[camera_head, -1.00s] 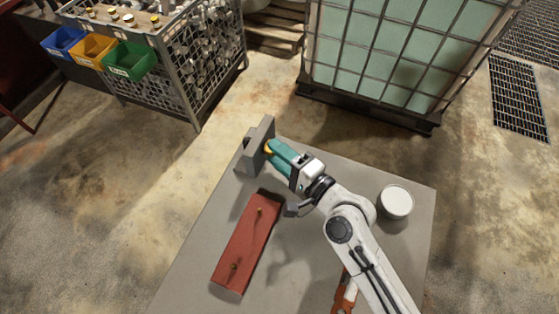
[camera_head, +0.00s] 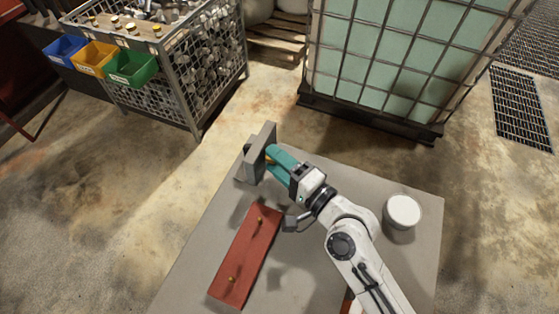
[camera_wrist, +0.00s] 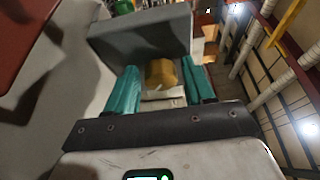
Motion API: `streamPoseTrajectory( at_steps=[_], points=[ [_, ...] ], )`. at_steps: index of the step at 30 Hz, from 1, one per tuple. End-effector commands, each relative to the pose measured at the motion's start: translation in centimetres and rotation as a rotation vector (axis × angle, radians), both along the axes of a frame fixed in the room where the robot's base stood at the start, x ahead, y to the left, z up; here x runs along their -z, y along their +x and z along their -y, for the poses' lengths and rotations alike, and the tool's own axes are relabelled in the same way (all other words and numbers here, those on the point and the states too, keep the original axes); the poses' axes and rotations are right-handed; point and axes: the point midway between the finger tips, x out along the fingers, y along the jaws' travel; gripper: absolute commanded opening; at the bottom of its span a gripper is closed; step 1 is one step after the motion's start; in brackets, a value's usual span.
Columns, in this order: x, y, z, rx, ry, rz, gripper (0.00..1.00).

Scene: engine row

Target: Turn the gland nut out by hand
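The brass-coloured gland nut (camera_wrist: 160,73) sits on the near face of an upright grey block (camera_wrist: 135,38). In the head view the block (camera_head: 262,150) stands at the far left corner of the grey table, and only a sliver of the nut shows beside my fingers. My gripper (camera_wrist: 160,66) has its two teal fingers on either side of the nut. In the wrist view a narrow gap shows at the left finger, and the right finger is close to the nut; contact cannot be made out.
A red slab (camera_head: 245,258) with two small brass pins lies on the table (camera_head: 310,265), left of my arm. A white round tub (camera_head: 403,211) stands to the right. Beyond the table are a caged tank (camera_head: 385,60) and a wire crate (camera_head: 190,70) with coloured bins.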

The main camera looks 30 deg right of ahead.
Motion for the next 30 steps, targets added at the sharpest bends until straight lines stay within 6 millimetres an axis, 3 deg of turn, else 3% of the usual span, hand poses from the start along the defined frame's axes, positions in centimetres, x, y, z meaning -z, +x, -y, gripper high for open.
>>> streamPoseTrajectory(
  at_steps=[3,14,30],
  points=[
    [0.1,0.0,0.1,0.003,-0.001,-0.001,0.64],
    [0.3,-0.7,0.4,0.006,-0.002,-0.003,0.64],
    [0.4,-9.0,2.3,0.003,-0.002,-0.005,0.64]
  ],
)
